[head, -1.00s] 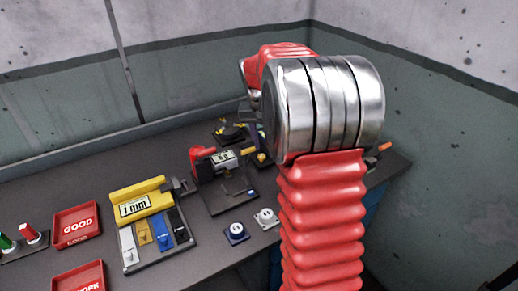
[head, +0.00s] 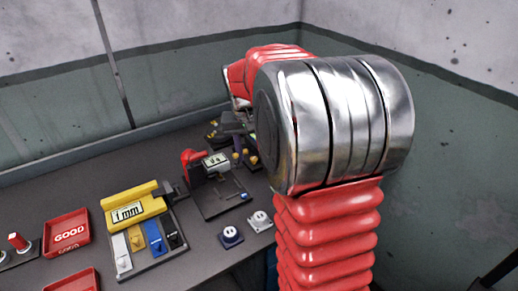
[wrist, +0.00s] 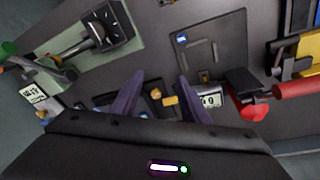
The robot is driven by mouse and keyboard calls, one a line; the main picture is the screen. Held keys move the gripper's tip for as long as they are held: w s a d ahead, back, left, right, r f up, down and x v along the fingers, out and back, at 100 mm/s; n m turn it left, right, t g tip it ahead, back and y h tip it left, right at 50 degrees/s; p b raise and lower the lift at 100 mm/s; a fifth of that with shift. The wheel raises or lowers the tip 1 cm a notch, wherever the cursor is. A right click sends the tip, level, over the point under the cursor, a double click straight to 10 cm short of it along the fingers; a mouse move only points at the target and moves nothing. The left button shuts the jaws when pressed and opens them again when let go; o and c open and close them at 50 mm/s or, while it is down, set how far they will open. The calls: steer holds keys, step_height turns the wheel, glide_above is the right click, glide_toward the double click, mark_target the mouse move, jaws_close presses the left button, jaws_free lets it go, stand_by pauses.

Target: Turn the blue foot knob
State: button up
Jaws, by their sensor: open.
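In the head view my arm hides much of that area. I cannot make out the blue-footed knob in the wrist view.
A dark plate with a red-handled gauge (head: 214,163) stands behind the knobs. A yellow "1 mm" gauge (head: 127,212) and a rack of coloured pieces (head: 150,238) lie left. Red trays (head: 69,233) are farther left. Bare bench (head: 205,238) separates rack and knobs.

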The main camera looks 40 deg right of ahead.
steer(key=w+d+f+m, duration=0.1)
steer(key=w+d+m, duration=0.2)
steer(key=d, duration=0.4)
steer(key=w+d+m+g+h, duration=0.1)
steer(key=w+d+m, duration=0.1)
steer(key=d, duration=0.5)
steer(key=w+d+f+m+h, duration=0.1)
steer(key=w+d+m, duration=0.2)
steer(key=d, duration=0.4)
steer(key=shift+w+d+f+m+g, duration=0.3)
steer(key=shift+w+f, duration=0.05)
steer(key=shift+w, duration=0.3)
steer(key=shift+w+d+r+m+h, duration=0.15)
steer(key=shift+d+r+m, duration=0.3)
steer(key=shift+r+m, duration=0.65)
steer(key=shift+s+d+r+m+h, duration=0.1)
steer(key=shift+d+r+m+h, duration=0.25)
steer(key=shift+r+m, duration=0.75)
steer(key=shift+d+f, duration=0.1)
steer(key=shift+f, duration=0.25)
steer(key=x, duration=1.3)
steer(key=shift+f, duration=0.4)
